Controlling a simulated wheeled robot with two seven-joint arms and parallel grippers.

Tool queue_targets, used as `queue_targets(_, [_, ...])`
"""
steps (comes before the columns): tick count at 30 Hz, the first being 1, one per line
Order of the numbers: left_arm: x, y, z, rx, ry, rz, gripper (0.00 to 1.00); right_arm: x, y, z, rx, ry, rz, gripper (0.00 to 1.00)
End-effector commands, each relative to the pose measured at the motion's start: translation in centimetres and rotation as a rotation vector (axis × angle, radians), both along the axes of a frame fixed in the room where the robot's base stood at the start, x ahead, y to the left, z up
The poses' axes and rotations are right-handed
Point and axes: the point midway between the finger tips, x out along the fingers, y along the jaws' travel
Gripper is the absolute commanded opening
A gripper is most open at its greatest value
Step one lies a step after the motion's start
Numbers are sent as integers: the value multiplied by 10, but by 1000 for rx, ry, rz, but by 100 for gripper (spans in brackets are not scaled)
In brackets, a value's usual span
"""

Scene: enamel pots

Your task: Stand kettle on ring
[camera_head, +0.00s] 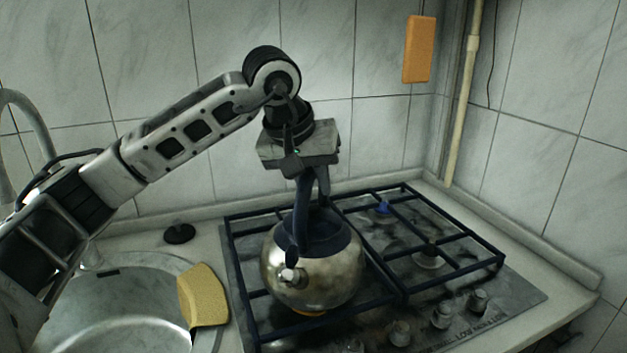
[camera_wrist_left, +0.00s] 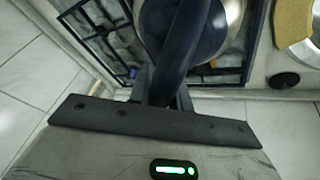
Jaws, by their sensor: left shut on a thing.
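The metal kettle (camera_head: 312,272) is upright over the front left part of the gas hob (camera_head: 530,295), with its dark lid and handle on top. My left gripper (camera_head: 312,178) points down from above and is shut on the kettle's dark handle. In the left wrist view the gripper (camera_wrist_left: 165,90) closes around the handle (camera_wrist_left: 187,40), with part of the kettle's body (camera_wrist_left: 232,22) beyond. The ring under the kettle is hidden by its body; a small orange patch shows below its base. I cannot tell whether the base touches the grate. My right gripper is not in view.
The right half of the grate (camera_head: 450,285) is empty, with a bare burner (camera_head: 428,258). A sink (camera_head: 120,310) with a yellow cloth (camera_head: 203,296) over its edge lies left. Knobs (camera_head: 440,316) line the hob's front. Tiled walls close off the back and right.

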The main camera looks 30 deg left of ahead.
Motion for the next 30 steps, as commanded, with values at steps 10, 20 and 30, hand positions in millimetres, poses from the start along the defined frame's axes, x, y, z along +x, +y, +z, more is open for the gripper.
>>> queue_targets(10, [1,0,-1,-3,-9,1,39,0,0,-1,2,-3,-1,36])
queue_targets(20, [-1,0,-7,2,6,-1,45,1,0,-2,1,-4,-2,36])
queue_targets(30, [-20,5,42,-2,-7,1,45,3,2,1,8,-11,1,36])
